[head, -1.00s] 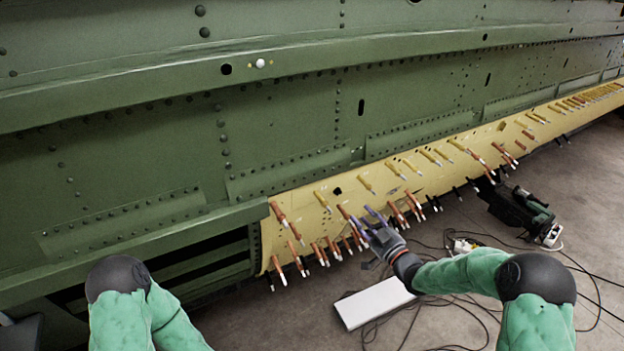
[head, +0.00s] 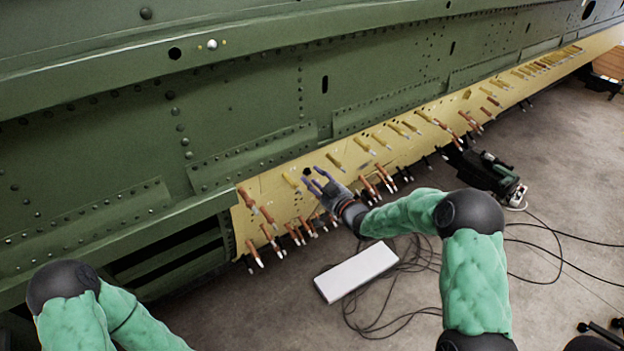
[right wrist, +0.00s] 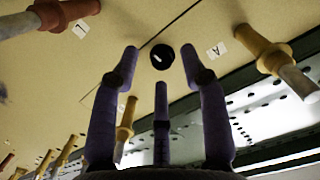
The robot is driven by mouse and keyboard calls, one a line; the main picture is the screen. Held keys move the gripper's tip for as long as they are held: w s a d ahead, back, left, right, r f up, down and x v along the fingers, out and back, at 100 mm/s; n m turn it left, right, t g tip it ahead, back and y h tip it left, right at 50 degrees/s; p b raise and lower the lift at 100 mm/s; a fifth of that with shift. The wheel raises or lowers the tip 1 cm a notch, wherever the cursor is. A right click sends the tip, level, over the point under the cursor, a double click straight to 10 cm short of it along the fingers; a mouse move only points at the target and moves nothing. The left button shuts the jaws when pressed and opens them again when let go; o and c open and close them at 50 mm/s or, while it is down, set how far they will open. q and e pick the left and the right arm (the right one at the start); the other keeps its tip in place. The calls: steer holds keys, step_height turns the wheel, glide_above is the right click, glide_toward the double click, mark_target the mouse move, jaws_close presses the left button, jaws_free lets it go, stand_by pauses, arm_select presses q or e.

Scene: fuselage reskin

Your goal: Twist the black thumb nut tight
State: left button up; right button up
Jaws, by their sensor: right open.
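The black thumb nut (right wrist: 162,57) sits on the yellow skin panel (right wrist: 130,50), in the upper middle of the right wrist view. In the head view it is a small dark spot (head: 307,171) just beyond my fingertips. My right gripper (head: 315,182) is open in front of the panel. In the right wrist view its purple fingers (right wrist: 160,70) spread to the left, right and below the nut, with nothing between them. I cannot tell the exact gap to the nut. Of my left arm only green links show in the head view; its gripper is out of view.
Copper fasteners (head: 268,215) and yellow fasteners (head: 336,162) stick out of the panel on both sides of the nut. The green fuselage (head: 100,150) rises above.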

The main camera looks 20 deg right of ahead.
steer(key=shift+w+a, duration=0.25)
steer(key=shift+w, duration=0.4)
jaws_close()
steer(key=shift+s+f+m, duration=0.1)
steer(key=shift+f+m, duration=0.1)
steer(key=shift+m, duration=0.2)
steer(key=shift+c, duration=0.9)
jaws_free()
steer(key=shift+o, duration=0.9)
steer(key=shift+r, duration=0.1)
